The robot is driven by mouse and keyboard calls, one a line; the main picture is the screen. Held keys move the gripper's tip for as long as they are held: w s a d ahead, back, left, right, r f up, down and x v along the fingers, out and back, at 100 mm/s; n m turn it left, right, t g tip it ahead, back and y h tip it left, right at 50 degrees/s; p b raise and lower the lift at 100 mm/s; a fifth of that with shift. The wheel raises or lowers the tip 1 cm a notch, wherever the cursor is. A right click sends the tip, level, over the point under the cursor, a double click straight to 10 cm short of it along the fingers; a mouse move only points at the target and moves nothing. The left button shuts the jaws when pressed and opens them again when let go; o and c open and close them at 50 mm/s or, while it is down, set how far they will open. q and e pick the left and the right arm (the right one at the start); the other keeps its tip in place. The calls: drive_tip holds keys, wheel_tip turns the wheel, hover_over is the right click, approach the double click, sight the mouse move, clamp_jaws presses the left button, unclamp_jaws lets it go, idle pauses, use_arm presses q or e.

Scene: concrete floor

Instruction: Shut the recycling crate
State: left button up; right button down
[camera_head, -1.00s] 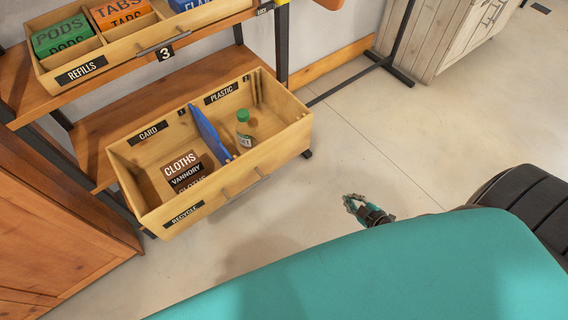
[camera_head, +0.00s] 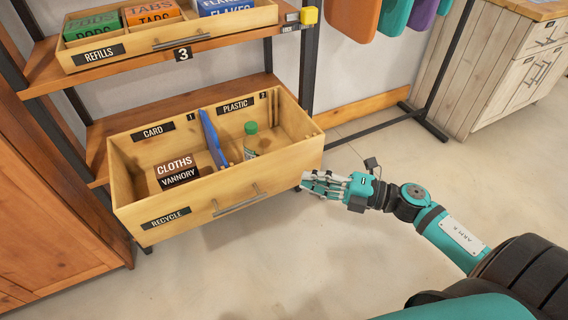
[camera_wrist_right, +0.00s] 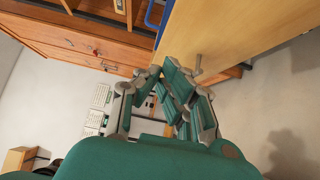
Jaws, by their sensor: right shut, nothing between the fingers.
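The wooden recycling crate (camera_head: 185,217), labelled RECYCLE, is pulled out from the lower shelf in the head view. A grey bar handle (camera_head: 236,204) is on its front. A blue divider (camera_head: 212,138) separates the card side from the plastic side. A brown cloths box (camera_head: 176,173) is on the card side and a green-capped bottle (camera_head: 251,140) on the plastic side. My right gripper (camera_head: 306,182) is shut and empty, just right of the crate's front corner. In the right wrist view the crate's front panel (camera_wrist_right: 235,28) is beyond the fingers (camera_wrist_right: 163,74). My left gripper is not in view.
The shelf above holds a refills crate (camera_head: 120,50) with several boxes. A wooden cabinet (camera_head: 55,190) stands at the left. A dark rack leg (camera_head: 428,128) and a pale cabinet (camera_head: 450,75) are at the right. The floor (camera_head: 330,270) in front is clear.

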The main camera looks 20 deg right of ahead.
sight(265, 157)
drive_tip(key=w+a, duration=0.1)
drive_tip(key=w, duration=0.1)
drive_tip(key=w+a, duration=0.1)
drive_tip(key=w, duration=0.2)
drive_tip(key=w+a, duration=0.1)
drive_tip(key=w, duration=0.1)
drive_tip(key=shift+w+a+b, duration=0.15)
drive_tip(key=shift+a+b, duration=0.15)
drive_tip(key=shift+b, duration=0.1)
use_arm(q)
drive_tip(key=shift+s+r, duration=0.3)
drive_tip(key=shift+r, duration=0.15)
use_arm(e)
drive_tip(key=shift+w, duration=0.1)
